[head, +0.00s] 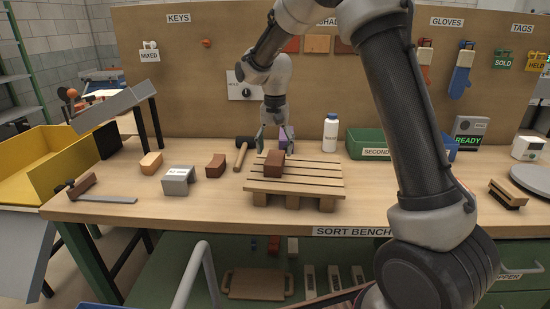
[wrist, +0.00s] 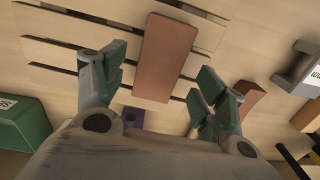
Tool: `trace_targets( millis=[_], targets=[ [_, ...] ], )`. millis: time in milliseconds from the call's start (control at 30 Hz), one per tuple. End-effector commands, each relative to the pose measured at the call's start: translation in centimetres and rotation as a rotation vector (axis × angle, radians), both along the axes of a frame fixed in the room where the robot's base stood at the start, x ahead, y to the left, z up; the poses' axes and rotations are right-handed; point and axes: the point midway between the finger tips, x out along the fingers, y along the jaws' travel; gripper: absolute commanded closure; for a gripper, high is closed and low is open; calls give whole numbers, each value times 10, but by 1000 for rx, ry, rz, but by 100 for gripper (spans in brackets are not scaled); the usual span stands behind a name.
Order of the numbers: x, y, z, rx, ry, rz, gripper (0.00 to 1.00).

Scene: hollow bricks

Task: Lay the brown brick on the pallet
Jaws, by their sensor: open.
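A reddish-brown brick (head: 274,163) lies on the slats of the wooden pallet (head: 315,183), towards its left end. In the wrist view the brick (wrist: 166,57) lies across the pallet's slats (wrist: 85,27). My gripper (head: 275,143) is open just behind and above the brick. In the wrist view its green fingertips (wrist: 161,73) stand apart on either side of the brick's near end, with gaps visible. I see no grip on it.
Left of the pallet are a hammer (head: 241,155), another brown brick (head: 215,165), a grey hollow block (head: 178,181) and a tan brick (head: 151,163). A purple block (head: 284,135), white bottle (head: 330,133) and green bin (head: 368,141) stand behind. The pallet's right half is bare.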

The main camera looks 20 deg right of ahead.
Motion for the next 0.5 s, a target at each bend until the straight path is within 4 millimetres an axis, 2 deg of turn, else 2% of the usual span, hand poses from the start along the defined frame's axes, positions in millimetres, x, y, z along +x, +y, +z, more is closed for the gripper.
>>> trace_targets(
  millis=[33,200,333,500],
  targets=[
    [1,0,13,1,-5,0,29],
    [0,0,49,1,-3,0,29],
    [0,0,67,1,-1,0,29],
    [0,0,77,0,0,0,29]
  ],
)
